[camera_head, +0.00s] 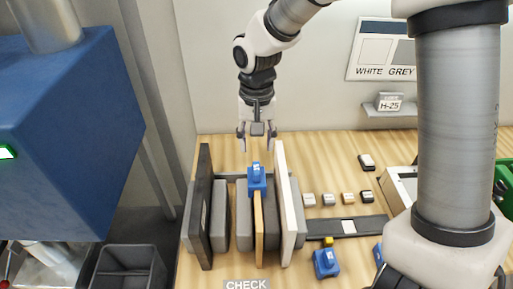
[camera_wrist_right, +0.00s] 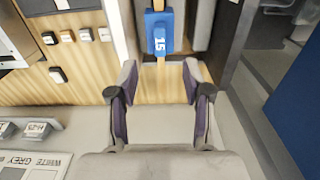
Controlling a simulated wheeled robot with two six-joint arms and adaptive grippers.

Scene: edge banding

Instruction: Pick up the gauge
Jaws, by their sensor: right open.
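A blue gauge block marked 15 (camera_head: 257,179) sits on the top edge of a thin wood-coloured panel (camera_head: 259,226) standing in the rack. It also shows near the top of the right wrist view (camera_wrist_right: 160,33). My right gripper (camera_head: 257,147) is open and empty, just behind and above the blue block in the head view. In the right wrist view its fingers (camera_wrist_right: 160,78) are spread, with the block ahead of them and apart from them. My left gripper is not in view.
Dark and white upright panels (camera_head: 288,205) flank the block closely. A blue device with a yellow knob (camera_head: 326,263) and several small samples (camera_head: 328,199) lie to the right. A blue machine (camera_head: 65,135) stands at the left.

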